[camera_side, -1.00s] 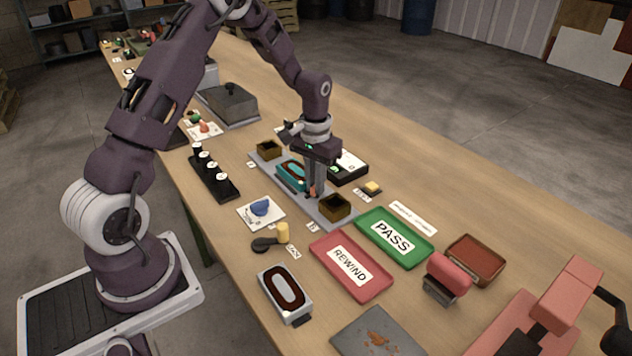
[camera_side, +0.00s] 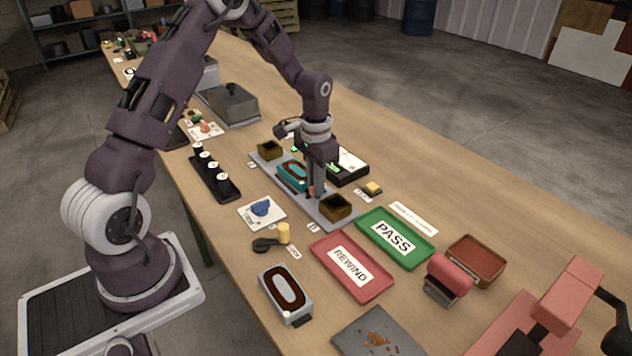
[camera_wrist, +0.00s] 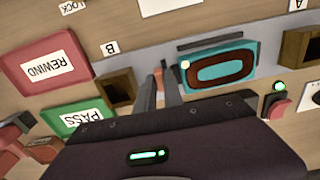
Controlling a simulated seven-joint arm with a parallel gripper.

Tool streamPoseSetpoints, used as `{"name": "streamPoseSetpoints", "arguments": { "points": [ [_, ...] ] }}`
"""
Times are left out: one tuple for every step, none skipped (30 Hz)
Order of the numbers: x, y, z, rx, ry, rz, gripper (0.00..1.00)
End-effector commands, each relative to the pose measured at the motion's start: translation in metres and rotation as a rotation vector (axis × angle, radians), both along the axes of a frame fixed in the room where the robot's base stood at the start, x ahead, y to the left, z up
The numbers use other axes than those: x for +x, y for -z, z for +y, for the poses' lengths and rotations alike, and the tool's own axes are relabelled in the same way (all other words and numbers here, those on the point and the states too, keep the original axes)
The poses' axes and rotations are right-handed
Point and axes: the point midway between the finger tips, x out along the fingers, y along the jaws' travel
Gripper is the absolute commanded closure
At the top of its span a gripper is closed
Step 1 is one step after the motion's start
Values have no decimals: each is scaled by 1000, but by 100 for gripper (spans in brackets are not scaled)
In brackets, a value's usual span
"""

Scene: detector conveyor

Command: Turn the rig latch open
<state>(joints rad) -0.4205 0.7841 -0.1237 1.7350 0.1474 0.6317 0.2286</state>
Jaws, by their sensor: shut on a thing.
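The rig is a long grey plate (camera_side: 347,224) on the bench, with a teal cassette (camera_side: 291,175) with a dark oval ring near its middle. The latch is a small orange piece (camera_side: 312,190) beside the cassette's near end; it also shows in the wrist view (camera_wrist: 158,84). My gripper (camera_side: 316,192) points down over the rig and is shut on the latch. In the wrist view, its fingers (camera_wrist: 164,80) hide most of the latch, so its exact angle is hard to tell.
Brown open boxes (camera_side: 335,207) (camera_side: 269,150) stand at both rig ends, one close to my fingers. A dark device with a green light (camera_side: 349,170) sits just behind. The green PASS tray (camera_side: 420,254) and red REWIND tray (camera_side: 350,283) lie in front.

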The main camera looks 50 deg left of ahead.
Motion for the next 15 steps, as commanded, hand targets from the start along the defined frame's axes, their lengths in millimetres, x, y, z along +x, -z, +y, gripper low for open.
{"name": "streamPoseSetpoints", "arguments": {
  "points": [
    [0, -1, 0, 0, 3, 1, 100],
    [0, -1, 0, 1, 3, 1, 100],
    [0, -1, 0, 1, 3, 1, 100],
    [0, -1, 0, 1, 3, 1, 100],
    [0, -1, 0, 1, 3, 1, 86],
    [0, -1, 0, 1, 2, 1, 78],
    [0, -1, 0, 1, 2, 1, 73],
    [0, -1, 0, 1, 2, 1, 67],
    [0, -1, 0, 1, 2, 1, 66],
    [0, 0, 0, 1, 1, 1, 66],
    [0, 0, 0, 1, 1, 0, 66],
    [0, 0, 0, 0, 1, 0, 66],
    [0, 0, 0, 1, 1, 0, 66],
    [0, 0, 0, 0, 1, 0, 66],
    [0, 0, 0, 1, 1, 0, 66]
  ]
}}
